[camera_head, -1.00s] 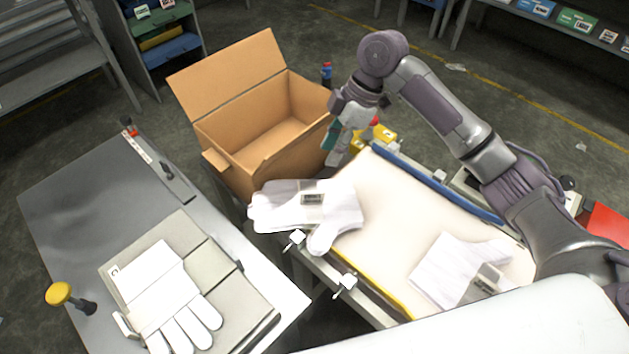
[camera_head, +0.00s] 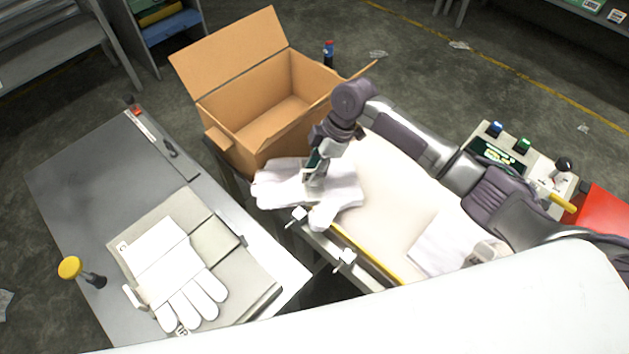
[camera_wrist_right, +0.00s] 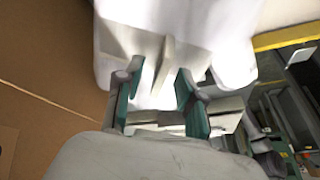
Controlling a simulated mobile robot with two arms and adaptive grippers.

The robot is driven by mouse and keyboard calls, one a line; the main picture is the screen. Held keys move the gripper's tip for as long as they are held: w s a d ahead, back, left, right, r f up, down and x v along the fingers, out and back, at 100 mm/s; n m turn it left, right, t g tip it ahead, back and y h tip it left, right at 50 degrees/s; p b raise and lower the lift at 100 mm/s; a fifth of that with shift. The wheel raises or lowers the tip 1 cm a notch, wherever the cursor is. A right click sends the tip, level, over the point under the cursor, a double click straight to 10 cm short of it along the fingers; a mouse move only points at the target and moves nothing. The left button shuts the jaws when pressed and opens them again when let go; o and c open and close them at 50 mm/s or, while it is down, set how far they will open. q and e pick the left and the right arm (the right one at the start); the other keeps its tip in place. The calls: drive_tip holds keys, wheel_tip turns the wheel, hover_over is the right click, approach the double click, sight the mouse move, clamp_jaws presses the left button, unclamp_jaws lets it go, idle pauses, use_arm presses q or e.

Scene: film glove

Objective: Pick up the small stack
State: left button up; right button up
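A small stack of white gloves (camera_head: 272,191) lies at the left end of the cream conveyor belt (camera_head: 385,190), its fingers jutting past the edge. My right gripper (camera_head: 313,175) points down at the middle of the stack, over its band. In the right wrist view the teal finger pads of the gripper (camera_wrist_right: 157,108) stand apart, with the white gloves (camera_wrist_right: 225,45) and a pale upright band edge (camera_wrist_right: 160,66) just ahead of and between them. I cannot tell whether the pads touch the stack. My left gripper is not in view.
An open cardboard box (camera_head: 235,120) stands behind the stack. Another white glove (camera_head: 438,243) lies on the belt at right. A glove on a form (camera_head: 158,262) lies on the grey table (camera_head: 75,185) at left, near a yellow knob (camera_head: 70,267). A control panel (camera_head: 510,150) stands at right.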

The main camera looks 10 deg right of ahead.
drive_tip(key=shift+a+f, duration=0.15)
drive_tip(key=shift+f, duration=0.15)
clamp_jaws()
drive_tip(key=shift+r, duration=0.15)
